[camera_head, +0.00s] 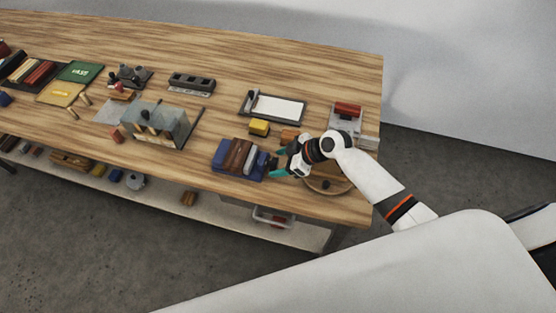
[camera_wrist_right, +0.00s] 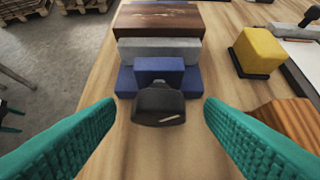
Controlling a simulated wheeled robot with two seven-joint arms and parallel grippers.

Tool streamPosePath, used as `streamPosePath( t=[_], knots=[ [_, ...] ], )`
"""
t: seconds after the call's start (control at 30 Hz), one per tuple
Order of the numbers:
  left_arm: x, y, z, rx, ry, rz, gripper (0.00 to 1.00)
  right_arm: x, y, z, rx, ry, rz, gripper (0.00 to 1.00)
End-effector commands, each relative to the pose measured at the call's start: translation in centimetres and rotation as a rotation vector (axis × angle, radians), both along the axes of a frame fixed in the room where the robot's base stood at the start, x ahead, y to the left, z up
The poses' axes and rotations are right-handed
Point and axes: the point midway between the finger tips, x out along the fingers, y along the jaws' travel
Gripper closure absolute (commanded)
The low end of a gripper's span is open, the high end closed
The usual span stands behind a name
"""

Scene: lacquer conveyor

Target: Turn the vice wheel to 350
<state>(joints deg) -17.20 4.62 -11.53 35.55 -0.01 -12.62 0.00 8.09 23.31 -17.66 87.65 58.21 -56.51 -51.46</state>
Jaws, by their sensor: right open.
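The vice (camera_head: 240,157) stands near the front edge of the table, with a blue body, a grey jaw block and a brown wooden block; it also shows in the right wrist view (camera_wrist_right: 160,50). A dark rounded knob (camera_wrist_right: 158,106), which looks like the vice wheel, faces me at its near end. No numbers on it can be read. My right gripper (camera_head: 277,163) is open beside this end of the vice. In the right wrist view its teal fingers stand apart on either side of the knob, with visible gaps. My left gripper is not in view.
A yellow block (camera_head: 259,127) on a dark base stands behind the gripper, with a framed white sheet (camera_head: 275,107) beyond. A round wooden tray (camera_head: 328,183) lies under my right arm. A glass-sided box (camera_head: 160,124) stands left of the vice. The table edge is close.

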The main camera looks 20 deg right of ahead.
Motion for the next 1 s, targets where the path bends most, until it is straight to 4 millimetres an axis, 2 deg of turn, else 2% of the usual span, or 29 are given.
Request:
streamPosePath(
  t=[0.2, 0.43, 0.47, 0.7, 1.0],
  knots=[
    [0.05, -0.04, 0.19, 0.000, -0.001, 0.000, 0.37, 0.50, 0.76, -0.90, -0.002, -0.001, 0.000, 0.37],
    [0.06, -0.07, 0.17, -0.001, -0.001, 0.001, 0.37, 0.49, 0.78, -0.95, -0.001, 0.000, 0.001, 0.37],
    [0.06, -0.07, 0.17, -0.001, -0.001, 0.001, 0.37, 0.49, 0.78, -0.95, -0.001, 0.000, 0.001, 0.40],
    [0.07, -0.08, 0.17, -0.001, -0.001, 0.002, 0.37, 0.47, 0.77, -0.95, -0.001, 0.000, 0.001, 0.80],
    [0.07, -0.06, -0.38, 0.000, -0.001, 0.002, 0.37, 0.57, 0.71, -1.07, 0.020, 0.032, -0.001, 0.82]
  ],
)
